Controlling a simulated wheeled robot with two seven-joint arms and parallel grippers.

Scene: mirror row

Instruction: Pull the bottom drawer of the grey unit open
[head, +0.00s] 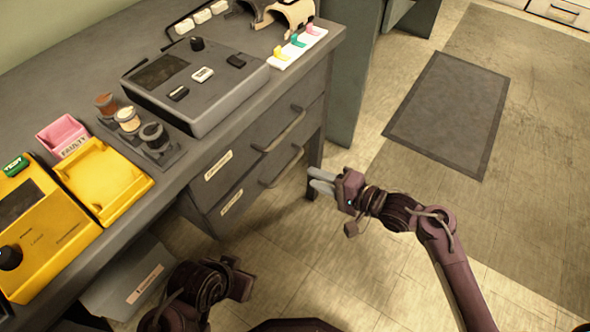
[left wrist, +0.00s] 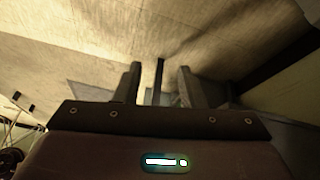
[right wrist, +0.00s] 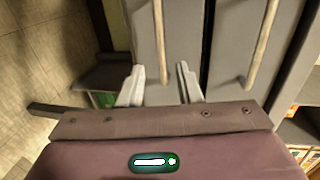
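The grey unit (head: 315,110) has two drawers one above the other on its front. The bottom drawer (head: 236,197) has a bar handle (head: 283,168) and a pale label; it looks closed. My right gripper (head: 321,182) is just off the right end of that handle. In the right wrist view the right gripper (right wrist: 160,85) is open, and the bottom handle (right wrist: 160,40) runs toward the gap between its fingers; no contact is visible. My left gripper (left wrist: 157,85) is open and empty, low at the front left in the head view, its fingers not clear there.
The top drawer's handle (head: 281,131) is close above the bottom one. The worktop carries a grey device (head: 195,85) and a yellow one (head: 45,235). A grey bin (head: 125,283) is low at left. A dark mat (head: 447,112) lies on open floor at right.

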